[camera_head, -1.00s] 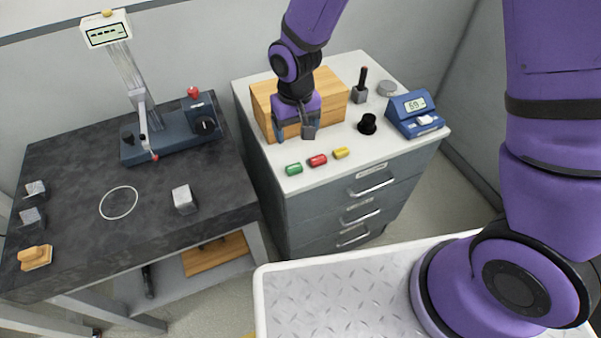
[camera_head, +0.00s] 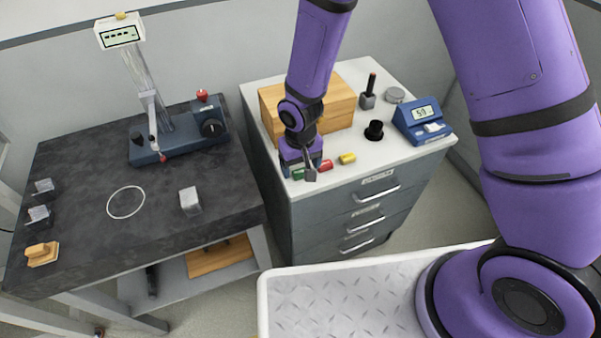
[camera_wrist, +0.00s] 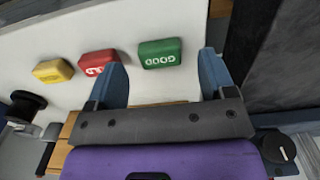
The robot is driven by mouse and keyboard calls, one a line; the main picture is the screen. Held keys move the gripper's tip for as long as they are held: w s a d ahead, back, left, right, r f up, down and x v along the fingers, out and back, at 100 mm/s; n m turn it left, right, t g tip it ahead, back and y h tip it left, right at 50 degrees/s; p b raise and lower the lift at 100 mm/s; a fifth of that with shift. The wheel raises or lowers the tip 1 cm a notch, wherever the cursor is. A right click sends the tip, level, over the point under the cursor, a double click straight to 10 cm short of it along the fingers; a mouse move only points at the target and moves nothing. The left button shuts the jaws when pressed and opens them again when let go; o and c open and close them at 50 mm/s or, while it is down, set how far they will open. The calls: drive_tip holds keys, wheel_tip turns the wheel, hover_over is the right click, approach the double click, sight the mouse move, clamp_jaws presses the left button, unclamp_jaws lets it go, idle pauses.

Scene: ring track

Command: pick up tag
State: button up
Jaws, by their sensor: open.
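Three small tags lie in a row on the white cabinet top. The green tag (camera_head: 297,174) reads "GOOD" in the wrist view (camera_wrist: 160,53). The red tag (camera_head: 326,165) is beside it and also shows in the wrist view (camera_wrist: 98,63), partly hidden by a finger. The yellow tag (camera_head: 347,158) is at the row's end (camera_wrist: 53,71). My gripper (camera_head: 299,172) is open and empty just above the green tag. In the wrist view its two blue fingers (camera_wrist: 163,80) point toward the green tag, which lies between their lines and beyond the tips.
A wooden box (camera_head: 338,107) stands behind the tags. A black cup-like part (camera_head: 374,131), a dark-handled stamp (camera_head: 368,93) and a blue scale (camera_head: 422,118) are to the right. The dark table (camera_head: 90,245) holds a test stand (camera_head: 175,138) and a metal block (camera_head: 190,200).

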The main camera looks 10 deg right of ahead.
drive_tip(key=shift+f, duration=1)
drive_tip(key=c, duration=1)
drive_tip(key=shift+r, duration=0.1)
